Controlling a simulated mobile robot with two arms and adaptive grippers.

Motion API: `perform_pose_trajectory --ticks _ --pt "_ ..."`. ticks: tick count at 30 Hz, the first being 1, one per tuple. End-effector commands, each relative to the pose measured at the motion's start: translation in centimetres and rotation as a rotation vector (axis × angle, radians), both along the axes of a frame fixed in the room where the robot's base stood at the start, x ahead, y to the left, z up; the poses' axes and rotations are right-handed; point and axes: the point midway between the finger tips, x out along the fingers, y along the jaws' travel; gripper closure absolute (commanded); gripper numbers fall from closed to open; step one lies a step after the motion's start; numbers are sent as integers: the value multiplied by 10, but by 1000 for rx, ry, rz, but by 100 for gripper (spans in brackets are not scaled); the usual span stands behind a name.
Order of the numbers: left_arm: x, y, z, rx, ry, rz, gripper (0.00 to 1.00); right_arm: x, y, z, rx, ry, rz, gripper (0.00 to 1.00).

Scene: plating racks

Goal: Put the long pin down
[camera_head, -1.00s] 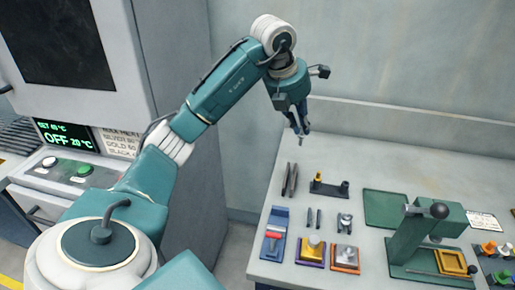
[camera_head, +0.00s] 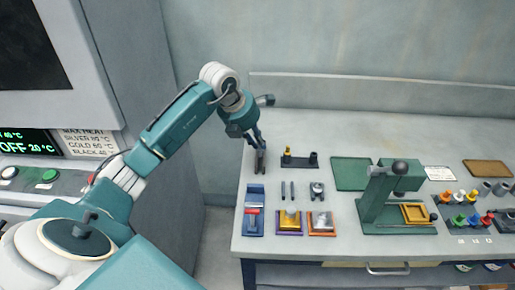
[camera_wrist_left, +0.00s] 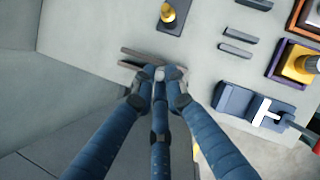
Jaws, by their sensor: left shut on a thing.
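My left gripper (camera_head: 257,147) is at the back left of the workbench, over two dark long bars (camera_head: 261,168). In the left wrist view its fingertips (camera_wrist_left: 160,76) are shut together on a small grey piece, seemingly the long pin (camera_wrist_left: 159,74); only a bit of it shows and the fingers hide the rest. The two long bars (camera_wrist_left: 148,53) lie right beside the fingertips there. I cannot tell whether the pin touches the bench or the bars. My right gripper is not in view.
A black stand (camera_head: 300,162) with a brass-coloured piece stands just right of the gripper. Two short bars (camera_head: 283,191), a blue tray (camera_head: 254,228), a green mat (camera_head: 351,173) and a green press (camera_head: 380,205) are nearby. The back of the bench (camera_head: 350,125) is clear.

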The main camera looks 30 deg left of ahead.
Motion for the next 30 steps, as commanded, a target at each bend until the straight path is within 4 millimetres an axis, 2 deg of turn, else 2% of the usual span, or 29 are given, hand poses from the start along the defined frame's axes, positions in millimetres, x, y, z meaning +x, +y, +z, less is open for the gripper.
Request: perform_pose_trajectory --ticks 4,10,14,23,24,27,30 --pt "-1 -1 -11 -2 3 0 100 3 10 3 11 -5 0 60" --pt "-1 -1 -38 -2 3 1 100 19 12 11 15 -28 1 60" --pt "0 0 -40 -1 -2 1 100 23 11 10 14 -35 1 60" --pt "0 0 -47 1 0 0 100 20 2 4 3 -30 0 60" --pt "0 0 -47 1 1 0 86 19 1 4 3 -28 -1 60" --pt "0 0 -46 0 1 0 69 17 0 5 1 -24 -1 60" --pt "0 0 -45 0 1 0 69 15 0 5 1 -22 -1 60"
